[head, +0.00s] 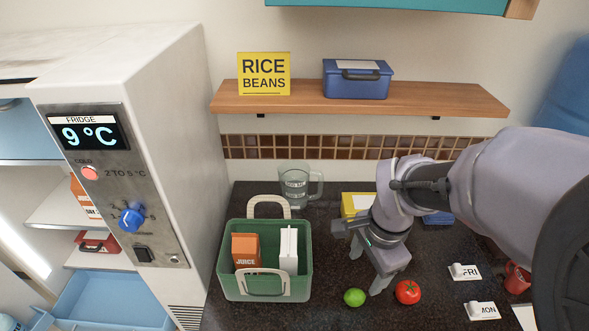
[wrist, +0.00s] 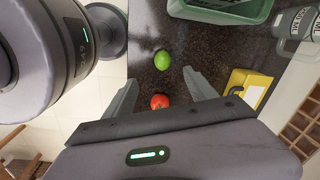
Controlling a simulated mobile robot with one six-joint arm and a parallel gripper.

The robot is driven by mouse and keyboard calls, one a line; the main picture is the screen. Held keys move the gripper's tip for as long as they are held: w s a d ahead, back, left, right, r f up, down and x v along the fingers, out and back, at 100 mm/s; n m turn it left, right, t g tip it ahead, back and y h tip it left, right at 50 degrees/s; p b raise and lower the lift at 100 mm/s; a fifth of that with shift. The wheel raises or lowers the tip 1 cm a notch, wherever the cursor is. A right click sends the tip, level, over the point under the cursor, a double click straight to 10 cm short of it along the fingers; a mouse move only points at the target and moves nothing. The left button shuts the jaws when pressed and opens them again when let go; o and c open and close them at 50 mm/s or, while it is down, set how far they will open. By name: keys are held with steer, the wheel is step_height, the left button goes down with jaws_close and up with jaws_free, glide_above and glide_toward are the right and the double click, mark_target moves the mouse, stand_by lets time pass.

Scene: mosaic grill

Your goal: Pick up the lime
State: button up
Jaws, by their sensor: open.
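The green lime (head: 354,297) lies on the dark countertop, to the right of the green basket and left of a red tomato (head: 407,291). In the wrist view the lime (wrist: 162,60) lies beyond the fingertips, and the tomato (wrist: 160,102) shows between the fingers, near the gripper body. My gripper (head: 378,278) is above the counter near the lime and tomato. In the wrist view its two fingers (wrist: 162,82) are spread wide with nothing held between them.
A green basket (head: 228,288) holding a juice carton (head: 245,250) and a white carton (head: 288,250) stands left of the lime. A glass jug (head: 295,186) and a yellow box (head: 352,203) stand behind. Day cards (head: 482,311) and a red mug (head: 517,279) lie right.

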steer(key=b, duration=0.4)
glide_toward(356, 294)
steer(key=f, duration=0.5)
steer(key=shift+s+a, duration=0.1)
steer(key=shift+s, duration=0.1)
steer(key=f+b, duration=0.1)
steer(key=f, duration=0.1)
steer(key=w+f+b, duration=0.1)
steer(key=f+b, duration=0.1)
steer(key=f, duration=0.1)
steer(key=shift+w+f, duration=0.15)
steer(key=shift+f, duration=0.2)
steer(key=shift+r, duration=0.2)
steer(key=shift+c, duration=0.5)
jaws_close()
steer(key=shift+r, duration=0.1)
